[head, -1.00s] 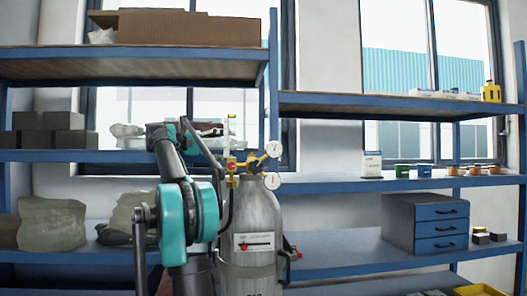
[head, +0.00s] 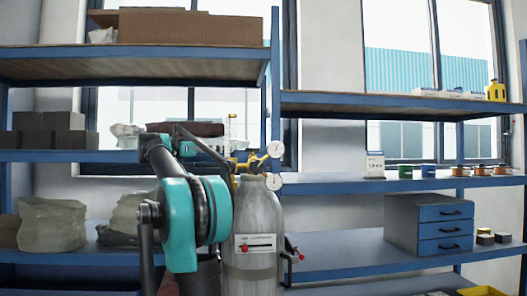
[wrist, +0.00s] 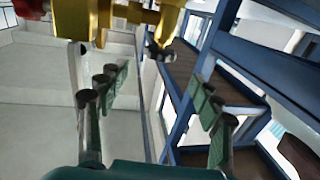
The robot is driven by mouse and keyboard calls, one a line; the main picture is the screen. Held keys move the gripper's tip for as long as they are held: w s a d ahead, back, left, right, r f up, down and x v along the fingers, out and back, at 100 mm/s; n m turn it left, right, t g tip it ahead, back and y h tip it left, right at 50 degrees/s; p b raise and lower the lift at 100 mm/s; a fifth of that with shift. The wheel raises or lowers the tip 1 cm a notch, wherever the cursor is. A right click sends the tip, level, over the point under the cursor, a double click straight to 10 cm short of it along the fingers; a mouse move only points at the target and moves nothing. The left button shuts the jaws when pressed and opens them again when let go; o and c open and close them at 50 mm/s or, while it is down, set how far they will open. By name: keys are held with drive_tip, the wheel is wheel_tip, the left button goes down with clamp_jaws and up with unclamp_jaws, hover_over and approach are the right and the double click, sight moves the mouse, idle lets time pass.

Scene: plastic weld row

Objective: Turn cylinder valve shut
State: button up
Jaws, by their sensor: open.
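The grey gas cylinder (head: 262,212) stands upright in front of the shelves in the head view, with a white label on its side. Its brass valve and regulator fittings (head: 256,163) sit on top, with two round gauges (head: 275,149) on their right. In the wrist view the brass valve body (wrist: 128,14) fills the top edge, with a red part (wrist: 28,8) at the upper left. My gripper (wrist: 158,78) is open, with its two green fingers apart and nothing between them. The valve shows beyond the fingertips.
Blue shelves (head: 345,186) run behind the cylinder. A red-handled fitting (head: 299,256) juts out at the cylinder's right. A blue drawer unit (head: 443,229) stands on the right shelf. Wrapped bundles (head: 52,224) lie on the left shelf.

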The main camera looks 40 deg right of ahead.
sight(253, 150)
drive_tip(key=x, duration=1.4)
drive_tip(key=shift+s+d, duration=0.1)
drive_tip(key=shift+d, duration=0.2)
drive_tip(key=c, duration=1.2)
drive_tip(key=shift+c, duration=0.5)
